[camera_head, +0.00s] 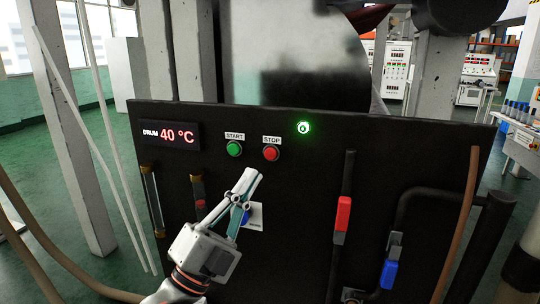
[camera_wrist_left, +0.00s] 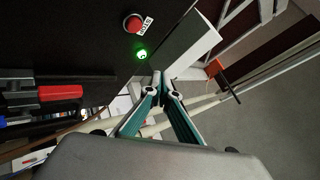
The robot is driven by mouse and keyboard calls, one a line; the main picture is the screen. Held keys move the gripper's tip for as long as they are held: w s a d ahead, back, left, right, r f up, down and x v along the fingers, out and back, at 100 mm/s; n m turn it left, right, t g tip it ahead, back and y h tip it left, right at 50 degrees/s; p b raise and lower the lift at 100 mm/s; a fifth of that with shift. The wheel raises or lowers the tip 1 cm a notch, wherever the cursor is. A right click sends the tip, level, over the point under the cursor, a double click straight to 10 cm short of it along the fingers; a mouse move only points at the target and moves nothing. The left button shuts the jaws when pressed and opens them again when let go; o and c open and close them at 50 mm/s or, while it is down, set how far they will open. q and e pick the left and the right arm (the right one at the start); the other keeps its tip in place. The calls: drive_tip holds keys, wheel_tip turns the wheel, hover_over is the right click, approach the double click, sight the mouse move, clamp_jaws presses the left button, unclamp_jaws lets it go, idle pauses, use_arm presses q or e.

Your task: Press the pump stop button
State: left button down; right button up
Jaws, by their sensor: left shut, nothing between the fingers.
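The red stop button (camera_head: 271,153) sits on the black panel under a white STOP label (camera_head: 272,141). My left gripper (camera_head: 250,175) is shut and empty, its tips just below and left of the button in the head view. I cannot tell how far the tips stand off the panel. In the left wrist view the stop button (camera_wrist_left: 132,23) is near the top, left of the shut fingers (camera_wrist_left: 188,48). Nothing covers the button in either view. My right gripper is not in view.
A green start button (camera_head: 234,148) is left of the stop button, and a lit green lamp (camera_head: 303,128) is up and right of it. A red DRUM display (camera_head: 171,135) reads 40 °C. A red-handled valve (camera_head: 343,213) and a blue-handled valve (camera_head: 389,273) stand at right.

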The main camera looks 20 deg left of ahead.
sight(271, 153)
use_arm(q)
drive_tip(key=w+b, duration=0.1)
drive_tip(key=w, duration=0.7)
drive_tip(key=shift+w+d, duration=0.15)
idle(0.6)
idle(0.6)
drive_tip(key=shift+w, duration=0.15)
